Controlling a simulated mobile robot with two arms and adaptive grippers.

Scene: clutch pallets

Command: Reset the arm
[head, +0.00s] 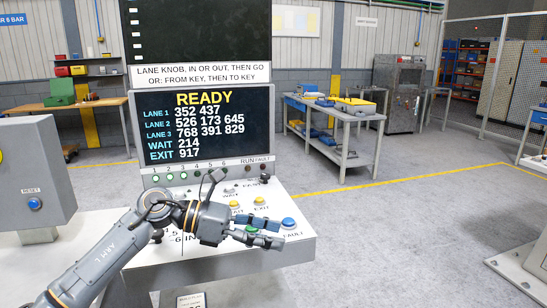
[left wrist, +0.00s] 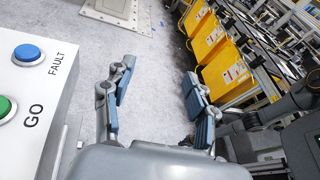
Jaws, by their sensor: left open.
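My left gripper (head: 279,233) reaches in from the left over the right part of the sloped control panel (head: 300,246) in the head view. Its two blue-padded fingers are apart with nothing between them; they also show in the left wrist view (left wrist: 158,92), over grey floor past the panel's edge. The blue FAULT button (head: 289,223) is just beyond the fingertips in the head view. The green GO button (head: 252,229) is partly hidden by the fingers. In the left wrist view, FAULT (left wrist: 28,53) and GO (left wrist: 5,107) lie left of the fingers. My right gripper is not in view.
A screen (head: 208,130) reading READY stands behind the panel. A grey box with a blue RESET button (head: 34,203) is at the left. A workbench (head: 345,115) stands farther back. Yellow bins (left wrist: 212,38) line a rack in the left wrist view.

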